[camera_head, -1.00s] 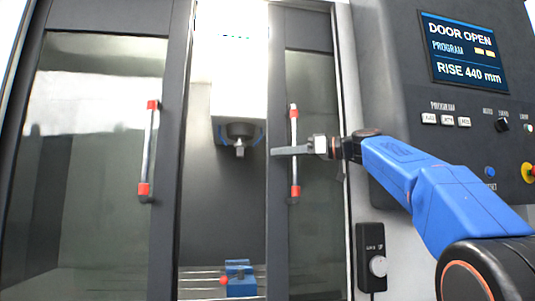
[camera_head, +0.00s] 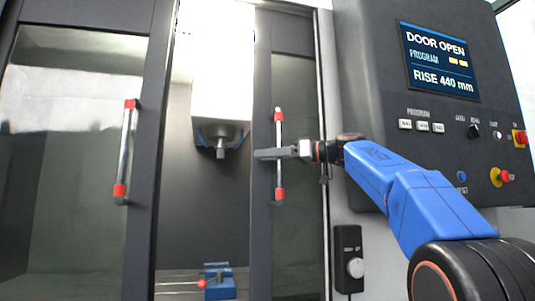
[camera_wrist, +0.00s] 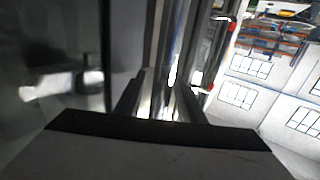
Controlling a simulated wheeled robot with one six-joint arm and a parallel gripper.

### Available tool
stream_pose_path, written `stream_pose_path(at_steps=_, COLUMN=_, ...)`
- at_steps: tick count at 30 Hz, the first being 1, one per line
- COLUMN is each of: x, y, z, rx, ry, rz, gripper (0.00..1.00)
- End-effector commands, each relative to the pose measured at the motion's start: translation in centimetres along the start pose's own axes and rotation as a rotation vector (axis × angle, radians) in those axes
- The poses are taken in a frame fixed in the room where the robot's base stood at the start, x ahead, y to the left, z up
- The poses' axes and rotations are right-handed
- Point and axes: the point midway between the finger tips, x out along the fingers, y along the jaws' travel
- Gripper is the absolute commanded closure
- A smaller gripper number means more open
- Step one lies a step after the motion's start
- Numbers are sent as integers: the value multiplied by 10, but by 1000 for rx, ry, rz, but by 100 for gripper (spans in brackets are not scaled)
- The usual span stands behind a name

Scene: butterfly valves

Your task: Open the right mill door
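The right mill door (camera_head: 297,90) is a dark-framed glass panel, standing apart from the left door with a gap between them. Its upright handle (camera_head: 279,130) is a chrome bar with red ends. My gripper (camera_head: 272,153) is at the middle of this handle, its fingers crossing the bar. In the wrist view, the two dark fingers (camera_wrist: 158,100) stand on either side of the shiny bar (camera_wrist: 172,60) and appear closed on it; the exact contact is hard to see.
The left door (camera_head: 75,150) has a similar handle (camera_head: 126,150). Between the doors show a spindle (camera_head: 220,145) and a blue vise (camera_head: 218,283). The control panel (camera_head: 435,90), reading "DOOR OPEN", and a small knob box (camera_head: 348,258) stand right of the doorway, near my arm.

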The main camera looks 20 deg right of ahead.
Motion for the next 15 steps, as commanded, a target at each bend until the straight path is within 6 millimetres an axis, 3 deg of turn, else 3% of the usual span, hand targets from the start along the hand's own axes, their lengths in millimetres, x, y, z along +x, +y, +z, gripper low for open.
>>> stream_pose_path(at_steps=5, x=0, y=1, z=-10, rx=-1, ry=1, rz=0, gripper=64)
stream_pose_path(at_steps=15, x=0, y=1, z=-54, rx=-3, ry=1, rz=0, gripper=64)
